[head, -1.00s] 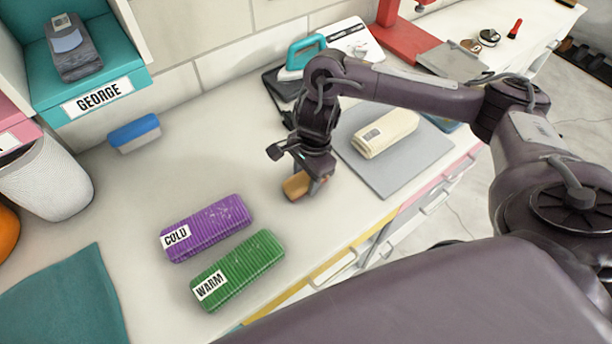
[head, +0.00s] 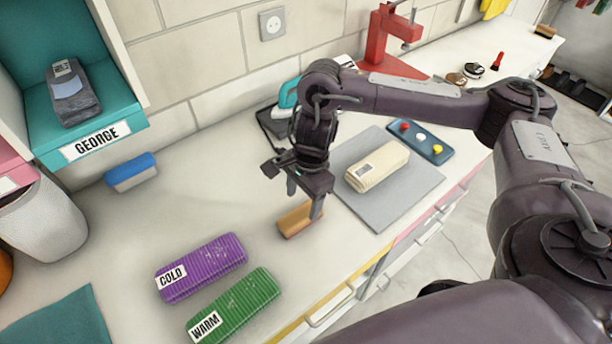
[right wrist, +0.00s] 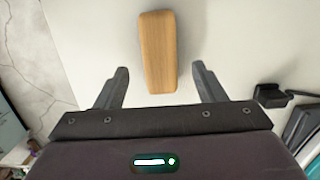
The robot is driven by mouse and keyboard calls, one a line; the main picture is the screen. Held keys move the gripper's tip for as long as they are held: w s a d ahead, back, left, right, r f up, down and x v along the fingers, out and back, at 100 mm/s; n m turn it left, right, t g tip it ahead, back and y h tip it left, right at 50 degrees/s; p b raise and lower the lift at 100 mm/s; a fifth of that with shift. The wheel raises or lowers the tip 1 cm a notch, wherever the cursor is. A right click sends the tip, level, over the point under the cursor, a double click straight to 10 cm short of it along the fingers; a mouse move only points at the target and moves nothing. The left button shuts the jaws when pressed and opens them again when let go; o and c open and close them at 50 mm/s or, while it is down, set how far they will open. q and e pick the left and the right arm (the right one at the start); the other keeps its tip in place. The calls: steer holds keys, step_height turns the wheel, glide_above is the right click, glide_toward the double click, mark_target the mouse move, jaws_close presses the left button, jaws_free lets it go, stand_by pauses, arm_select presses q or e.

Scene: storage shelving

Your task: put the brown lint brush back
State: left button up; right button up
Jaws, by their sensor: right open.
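The brown lint brush (head: 298,221) looks like a wooden block and lies on the white counter, near its front edge. It also shows in the right wrist view (right wrist: 158,50), where its near end is between my fingers and the rest extends beyond them. My right gripper (head: 304,200) is open at the brush. In the right wrist view its fingers (right wrist: 160,80) stand apart, with a gap on each side of the brush. The brush's underside is hidden. My left gripper is not in view.
Purple COLD (head: 215,268) and green WARM (head: 238,303) bundles lie left of the brush. A grey mat (head: 400,200) with a cream bundle (head: 378,167) is to the right. A blue brush (head: 131,172) sits near the wall. Another brown-topped brush (head: 545,31) is far right.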

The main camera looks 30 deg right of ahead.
mark_target(307, 210)
step_height(307, 210, up, 6)
steer(key=p, duration=0.1)
steer(key=shift+d, duration=0.45)
stand_by(0.3)
